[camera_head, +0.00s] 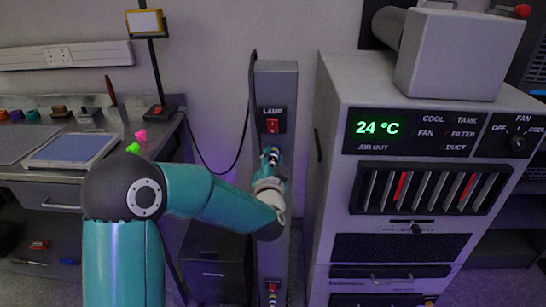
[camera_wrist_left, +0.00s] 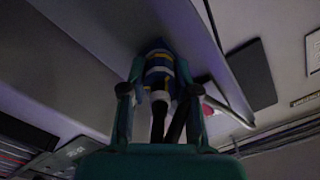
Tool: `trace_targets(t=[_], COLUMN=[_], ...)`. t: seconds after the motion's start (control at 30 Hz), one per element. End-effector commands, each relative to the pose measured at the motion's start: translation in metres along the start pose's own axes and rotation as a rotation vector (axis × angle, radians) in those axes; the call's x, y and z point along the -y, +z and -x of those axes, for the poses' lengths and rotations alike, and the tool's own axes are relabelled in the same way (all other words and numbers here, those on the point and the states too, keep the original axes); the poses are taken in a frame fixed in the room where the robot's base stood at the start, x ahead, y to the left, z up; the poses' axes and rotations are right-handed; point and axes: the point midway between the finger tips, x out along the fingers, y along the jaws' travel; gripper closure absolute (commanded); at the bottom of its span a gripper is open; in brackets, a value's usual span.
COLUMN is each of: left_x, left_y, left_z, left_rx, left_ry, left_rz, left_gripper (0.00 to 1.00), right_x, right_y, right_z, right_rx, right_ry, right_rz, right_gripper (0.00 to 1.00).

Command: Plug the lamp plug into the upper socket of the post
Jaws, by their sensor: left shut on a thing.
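The grey post (camera_head: 276,88) stands in the middle of the head view, with a LAMP label and red switch (camera_head: 272,124) on its upper part. My left gripper (camera_head: 270,160) is at the post's front face, just below that switch. In the left wrist view it is shut on the lamp plug (camera_wrist_left: 158,72), a blue body with pale bands and a black cable below. The plug's far end is against or very near the post; I cannot tell whether it is seated. The upper socket is hidden behind the gripper and plug. My right gripper is out of view.
A yellow-framed lamp (camera_head: 145,22) stands on the left bench, and a black cable runs near the post. A grey cabinet (camera_head: 335,150) with a 24 °C display is close on the right. A second red switch (camera_head: 272,287) is low on the post.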

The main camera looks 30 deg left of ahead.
Motion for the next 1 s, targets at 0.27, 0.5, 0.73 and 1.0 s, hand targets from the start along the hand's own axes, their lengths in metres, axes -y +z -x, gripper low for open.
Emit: trace_targets(t=[0.27, 0.5, 0.73, 1.0], left_x=[0.005, 0.006, 0.005, 0.005], left_y=[-0.002, -0.003, -0.002, -0.002], left_z=[-0.002, -0.003, -0.004, -0.004], left_rx=[-0.005, -0.003, -0.003, -0.003], left_ry=[-0.014, -0.014, -0.015, -0.016], left_rz=[-0.003, -0.111, -0.240, -0.246], left_gripper=[1.00, 1.00, 1.00, 0.65], right_x=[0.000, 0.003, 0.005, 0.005], right_y=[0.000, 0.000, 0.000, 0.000], right_z=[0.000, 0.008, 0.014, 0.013], right_rx=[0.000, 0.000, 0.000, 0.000], right_ry=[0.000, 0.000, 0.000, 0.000], right_rz=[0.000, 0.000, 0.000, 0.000], right_gripper=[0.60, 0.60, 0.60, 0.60])
